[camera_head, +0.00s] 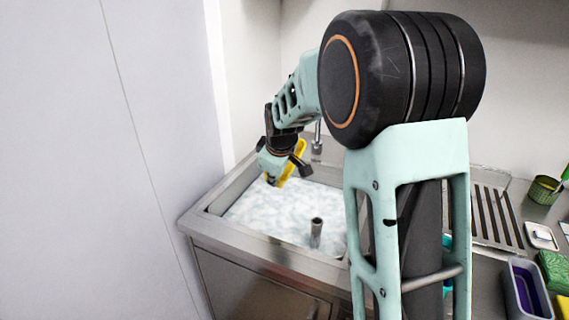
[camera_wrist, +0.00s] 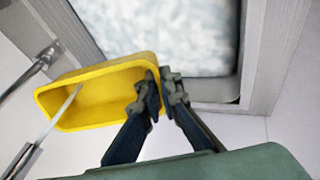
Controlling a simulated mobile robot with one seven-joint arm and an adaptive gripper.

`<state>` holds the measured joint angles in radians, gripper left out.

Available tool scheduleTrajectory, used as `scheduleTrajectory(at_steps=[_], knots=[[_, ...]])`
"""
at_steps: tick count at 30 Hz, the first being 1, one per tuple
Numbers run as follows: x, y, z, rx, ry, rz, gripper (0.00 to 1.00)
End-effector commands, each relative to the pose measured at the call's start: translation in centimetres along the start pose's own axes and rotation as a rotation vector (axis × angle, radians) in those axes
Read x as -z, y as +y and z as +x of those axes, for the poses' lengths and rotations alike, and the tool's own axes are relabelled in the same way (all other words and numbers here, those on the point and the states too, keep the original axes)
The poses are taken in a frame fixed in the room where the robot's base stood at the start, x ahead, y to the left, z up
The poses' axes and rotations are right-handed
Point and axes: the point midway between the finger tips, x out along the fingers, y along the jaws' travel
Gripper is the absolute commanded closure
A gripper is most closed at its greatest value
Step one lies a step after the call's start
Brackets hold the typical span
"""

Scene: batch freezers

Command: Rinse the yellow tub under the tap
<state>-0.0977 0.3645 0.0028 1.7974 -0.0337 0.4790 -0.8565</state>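The yellow tub (camera_wrist: 100,120) is held by my gripper (camera_wrist: 160,78) in the wrist view. One finger is inside its short wall and the other outside, shut on the rim. The tub's opening faces the wrist camera, and it looks empty. A thin pale stream (camera_wrist: 62,113) runs from a metal nozzle (camera_wrist: 24,158) at lower left into the tub. In the head view the yellow tub (camera_head: 296,158) shows as a tilted strip beside my gripper (camera_head: 283,172), above the back of the sink. The tap (camera_head: 317,140) stands just behind it, partly hidden by my arm.
The steel sink (camera_head: 225,196) holds foamy, whitish water (camera_head: 265,215) with an upright pipe (camera_head: 316,233) in it. A pale wall panel (camera_head: 110,150) stands close on the left. A slotted drainer (camera_head: 492,215), a sponge (camera_head: 554,270) and a purple-lined tub (camera_head: 526,290) are at right.

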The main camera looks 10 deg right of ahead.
Motion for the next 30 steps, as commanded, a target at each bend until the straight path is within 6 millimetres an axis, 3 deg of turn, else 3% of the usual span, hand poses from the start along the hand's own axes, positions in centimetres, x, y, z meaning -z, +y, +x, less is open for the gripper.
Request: scheduleTrajectory(at_steps=[8,30], knots=[[-0.1,-0.2,-0.1,-0.001,0.001,0.001,1.00],[-3.2,-4.3,-2.9,-0.001,0.001,0.001,1.00]])
